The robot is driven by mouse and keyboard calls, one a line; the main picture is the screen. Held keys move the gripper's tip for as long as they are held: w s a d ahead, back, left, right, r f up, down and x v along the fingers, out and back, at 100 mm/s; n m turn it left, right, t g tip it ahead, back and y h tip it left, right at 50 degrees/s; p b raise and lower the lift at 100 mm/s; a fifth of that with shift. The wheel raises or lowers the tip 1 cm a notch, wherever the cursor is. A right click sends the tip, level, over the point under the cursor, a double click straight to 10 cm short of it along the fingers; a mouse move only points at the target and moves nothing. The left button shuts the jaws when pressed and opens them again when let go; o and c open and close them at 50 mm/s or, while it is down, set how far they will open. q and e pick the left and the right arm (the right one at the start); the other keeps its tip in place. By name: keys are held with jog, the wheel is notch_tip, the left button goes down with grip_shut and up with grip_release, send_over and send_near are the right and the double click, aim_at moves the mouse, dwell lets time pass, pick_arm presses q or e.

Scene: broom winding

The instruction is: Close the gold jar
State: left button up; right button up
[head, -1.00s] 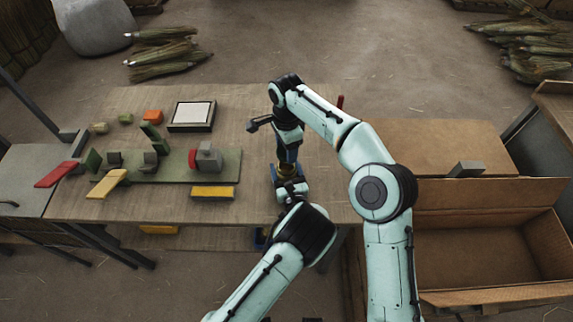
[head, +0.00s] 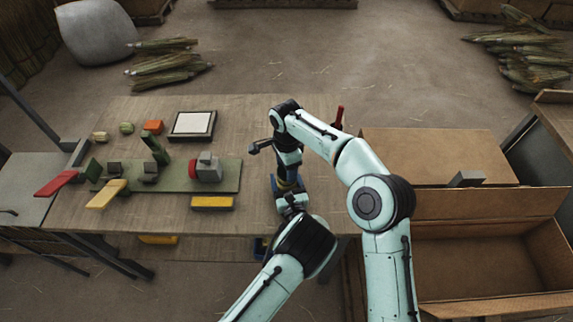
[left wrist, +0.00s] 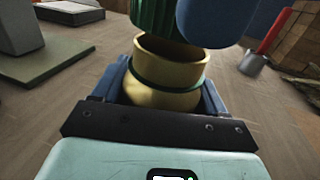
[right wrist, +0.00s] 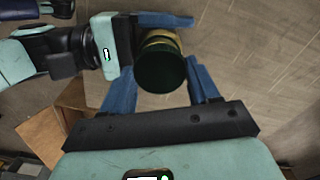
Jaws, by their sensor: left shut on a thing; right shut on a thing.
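The gold jar (left wrist: 165,97), with a green band around its neck, stands upright between the blue fingers of my left gripper (left wrist: 165,90), which is shut on it. Its dark mouth shows open in the left wrist view. My right gripper (right wrist: 162,85) is shut on a round dark green lid (right wrist: 160,68). In the left wrist view the ribbed lid (left wrist: 153,16) hangs just above the jar's mouth, towards its far side, with the mouth partly showing below it. In the head view my arms mostly hide the jar (head: 288,185) and the lid.
The wooden table (head: 110,215) carries a green board (head: 225,178) with grey blocks, a yellow block (head: 212,203) and a framed white pad (head: 193,124) left of my grippers. A red-handled tool (head: 339,117) stands behind my right arm. An open cardboard box (head: 480,205) is at right.

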jog(key=shift+f, duration=0.5)
jog(key=shift+f, duration=0.55)
pick_arm(q)
grip_shut()
pick_arm(e)
jog(key=m, duration=0.5)
jog(key=shift+m, duration=0.4)
jog(key=m, duration=0.4)
jog(key=o, duration=1)
